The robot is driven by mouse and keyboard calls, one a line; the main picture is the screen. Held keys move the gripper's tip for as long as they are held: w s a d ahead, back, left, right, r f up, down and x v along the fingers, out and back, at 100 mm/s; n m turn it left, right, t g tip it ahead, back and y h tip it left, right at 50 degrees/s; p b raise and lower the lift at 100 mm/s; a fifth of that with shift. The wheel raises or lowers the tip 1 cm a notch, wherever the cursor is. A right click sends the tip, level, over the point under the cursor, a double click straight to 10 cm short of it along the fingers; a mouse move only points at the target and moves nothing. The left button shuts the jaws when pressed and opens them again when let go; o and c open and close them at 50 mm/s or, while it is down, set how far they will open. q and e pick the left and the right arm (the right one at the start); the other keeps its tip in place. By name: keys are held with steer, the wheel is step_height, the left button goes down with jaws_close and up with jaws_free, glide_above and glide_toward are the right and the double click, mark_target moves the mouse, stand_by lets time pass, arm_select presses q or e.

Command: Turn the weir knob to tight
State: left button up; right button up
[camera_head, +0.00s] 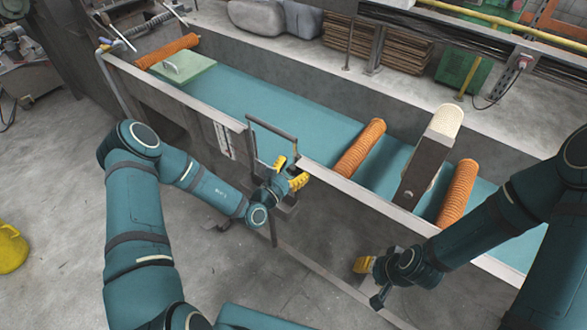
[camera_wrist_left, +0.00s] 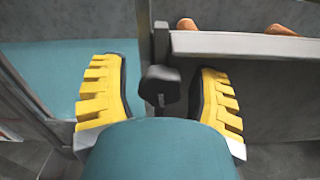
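The weir knob (camera_wrist_left: 160,86) is a dark, faceted knob on the frame post in the left wrist view. It sits between the two yellow fingers of my left gripper (camera_wrist_left: 158,98), with a visible gap on each side. In the head view my left gripper (camera_head: 290,173) is at the near wall of the channel, by the weir frame (camera_head: 272,131), and hides the knob. Its fingers are spread and hold nothing. My right gripper (camera_head: 368,280) hangs low at the right, in front of the channel, away from the knob; its finger opening is unclear.
A long channel with teal water (camera_head: 270,105) runs across the view. Orange mesh tubes (camera_head: 361,148) lie across it. A grey post with a pale top (camera_head: 430,160) stands to the right. A light green block (camera_head: 184,70) is at the far left. Concrete floor (camera_head: 60,200) is open at left.

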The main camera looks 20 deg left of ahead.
arm_select(q)
jaws_close()
steer(key=shift+r+m+p, duration=0.1)
steer(key=shift+m+p, duration=0.55)
steer(key=shift+m, duration=0.05)
steer(key=shift+o, duration=1.4)
jaws_free()
steer(key=v, duration=1.2)
